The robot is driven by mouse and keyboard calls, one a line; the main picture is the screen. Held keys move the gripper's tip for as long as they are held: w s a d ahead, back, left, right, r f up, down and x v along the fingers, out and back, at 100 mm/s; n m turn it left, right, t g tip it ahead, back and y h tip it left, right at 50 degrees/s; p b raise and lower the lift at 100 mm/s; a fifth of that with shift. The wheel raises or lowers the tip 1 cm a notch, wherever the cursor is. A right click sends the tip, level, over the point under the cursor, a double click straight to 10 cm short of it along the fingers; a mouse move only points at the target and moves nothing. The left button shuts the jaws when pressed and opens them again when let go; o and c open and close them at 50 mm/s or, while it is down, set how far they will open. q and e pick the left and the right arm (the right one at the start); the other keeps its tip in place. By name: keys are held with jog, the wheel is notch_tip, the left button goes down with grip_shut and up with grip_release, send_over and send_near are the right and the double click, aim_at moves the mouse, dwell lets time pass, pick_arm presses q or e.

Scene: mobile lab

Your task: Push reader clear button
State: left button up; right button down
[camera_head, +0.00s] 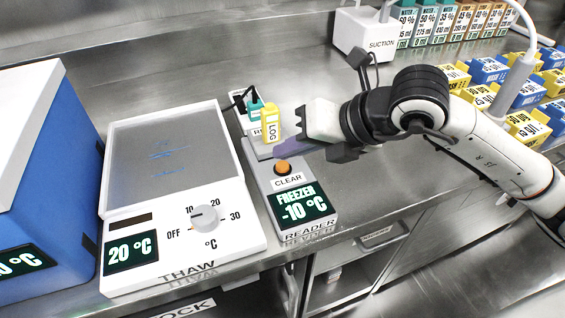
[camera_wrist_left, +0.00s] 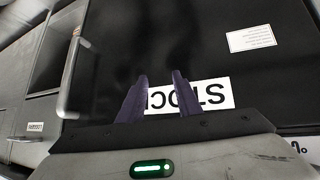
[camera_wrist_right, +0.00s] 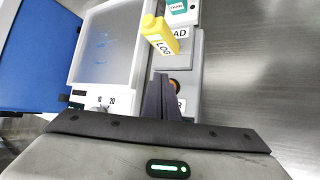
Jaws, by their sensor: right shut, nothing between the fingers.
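The reader (camera_head: 310,232) is a grey unit whose green-lit display reads FREEZER -10 °C. Its orange clear button (camera_head: 282,168) sits behind the CLEAR label. My right gripper (camera_head: 281,151) is shut and empty, its fingertips close above and behind the button; I cannot tell whether they touch anything. In the right wrist view the button (camera_wrist_right: 174,85) is partly hidden by the shut fingers (camera_wrist_right: 160,80). My left gripper (camera_wrist_left: 160,80) shows only in its wrist view, its fingers apart and empty, in front of a dark panel with a STOCK label.
A yellow LOG bottle (camera_head: 273,124) stands on the reader's rear part, near my right fingertips. The thaw unit (camera_head: 170,262) is to the left, beside a blue box (camera_head: 45,150). Racks of boxes and a suction unit (camera_head: 362,32) stand right and back.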

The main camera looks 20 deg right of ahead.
jog(key=shift+f, duration=0.1)
dwell(0.7)
jog(key=shift+f+b, duration=0.35)
jog(key=shift+b, duration=0.25)
jog(key=shift+f+b, duration=0.55)
jog(key=shift+b, duration=0.05)
dwell(0.5)
jog(key=shift+r, duration=0.1)
dwell(0.3)
jog(key=shift+r+p, duration=0.55)
jog(key=shift+r, duration=0.3)
notch_tip(320, 180, up, 5)
jog(key=p, duration=0.3)
dwell(0.8)
